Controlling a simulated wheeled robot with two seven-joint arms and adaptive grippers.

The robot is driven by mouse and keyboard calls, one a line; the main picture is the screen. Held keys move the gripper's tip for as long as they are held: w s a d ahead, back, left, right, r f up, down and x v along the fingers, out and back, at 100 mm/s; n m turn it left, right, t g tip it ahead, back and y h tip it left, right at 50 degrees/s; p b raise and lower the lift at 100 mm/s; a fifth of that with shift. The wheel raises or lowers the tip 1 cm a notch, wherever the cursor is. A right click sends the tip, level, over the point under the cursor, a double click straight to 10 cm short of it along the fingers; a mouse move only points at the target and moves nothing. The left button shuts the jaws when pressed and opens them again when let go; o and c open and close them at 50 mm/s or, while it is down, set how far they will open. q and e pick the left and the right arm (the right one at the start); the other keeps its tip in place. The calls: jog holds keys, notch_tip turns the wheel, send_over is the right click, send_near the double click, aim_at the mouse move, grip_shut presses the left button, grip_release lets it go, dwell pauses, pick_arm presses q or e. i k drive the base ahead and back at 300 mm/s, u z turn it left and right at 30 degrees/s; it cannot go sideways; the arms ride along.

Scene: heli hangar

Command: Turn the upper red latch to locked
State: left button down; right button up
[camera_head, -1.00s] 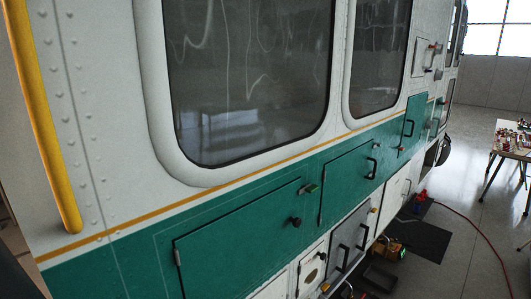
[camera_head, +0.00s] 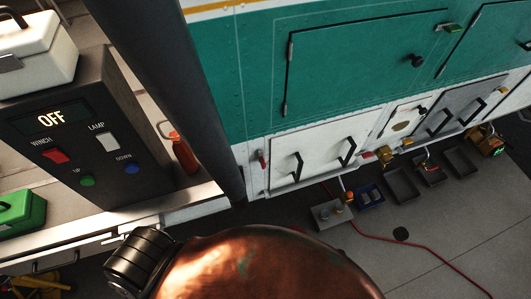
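A small red latch (camera_head: 262,159) shows in the head view on the white lower panel of the vehicle, left of a white door with two black handles (camera_head: 297,165). It stands roughly upright against the panel. It is small, and I cannot tell whether it is locked. I see no second red latch clearly, so I cannot tell whether this is the upper one. Neither of my grippers is in view.
A dark control box (camera_head: 85,135) reading OFF stands on a bench at left, near a dark post (camera_head: 200,90). A red bottle-like object (camera_head: 182,152) stands beside it. Trays (camera_head: 402,187) and a red cable (camera_head: 430,252) lie on the floor. A large copper-coloured rounded shape blocks the bottom.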

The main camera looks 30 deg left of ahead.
aim_at(261, 160)
jog(key=z, duration=0.85)
jog(key=k, duration=0.8)
jog(key=u, duration=1.15)
